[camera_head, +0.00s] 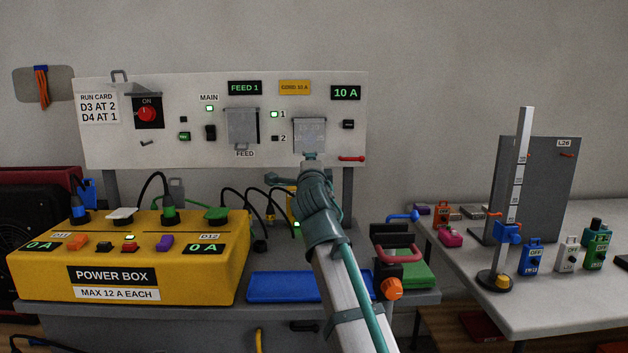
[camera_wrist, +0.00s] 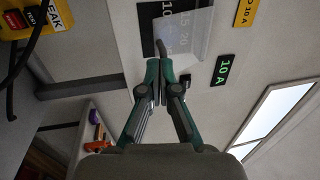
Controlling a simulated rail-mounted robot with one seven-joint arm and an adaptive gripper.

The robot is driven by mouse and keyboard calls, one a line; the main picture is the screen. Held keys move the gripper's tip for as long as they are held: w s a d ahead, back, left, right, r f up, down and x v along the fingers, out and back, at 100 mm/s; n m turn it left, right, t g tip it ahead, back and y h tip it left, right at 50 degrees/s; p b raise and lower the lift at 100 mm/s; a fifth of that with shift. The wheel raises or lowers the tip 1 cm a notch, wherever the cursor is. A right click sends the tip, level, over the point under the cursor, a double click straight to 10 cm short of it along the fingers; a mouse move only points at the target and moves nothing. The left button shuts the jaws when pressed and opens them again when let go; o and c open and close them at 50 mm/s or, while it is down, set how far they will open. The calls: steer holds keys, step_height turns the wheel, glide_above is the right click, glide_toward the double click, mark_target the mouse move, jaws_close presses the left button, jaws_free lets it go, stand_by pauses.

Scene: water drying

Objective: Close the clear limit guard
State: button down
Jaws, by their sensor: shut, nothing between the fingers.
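The clear limit guard (camera_head: 310,134) is a see-through square cover on the white panel, right of the two green lights. In the wrist view the clear guard (camera_wrist: 197,40) overlaps only part of the dark dial plate (camera_wrist: 149,20) marked 10, 15 and 20, and extends past its edge. The plate's lower end is partly hidden by my fingers. My gripper (camera_head: 310,156) is just below the guard, at its lower edge. In the wrist view my gripper (camera_wrist: 160,68) has its fingertips together and empty, close to the guard. I cannot tell whether they touch.
The white panel (camera_head: 200,82) also carries a grey FEED cover (camera_head: 242,125), a red ON knob (camera_head: 146,113) and a red peg (camera_head: 351,158). Below stand the yellow power box (camera_head: 200,265) and a blue tray (camera_head: 282,286).

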steer(key=w+f+b, duration=0.1)
steer(key=b, duration=0.2)
steer(key=w+f+b, duration=0.1)
steer(key=w+b, duration=0.1)
steer(key=b, duration=0.1)
steer(key=w+f+b, duration=0.1)
steer(key=w+b, duration=0.1)
steer(key=b, duration=0.1)
steer(key=shift+a+f+b, duration=0.1)
steer(key=shift+f+b, duration=0.05)
steer(key=shift+b, duration=0.2)
stand_by(0.3)
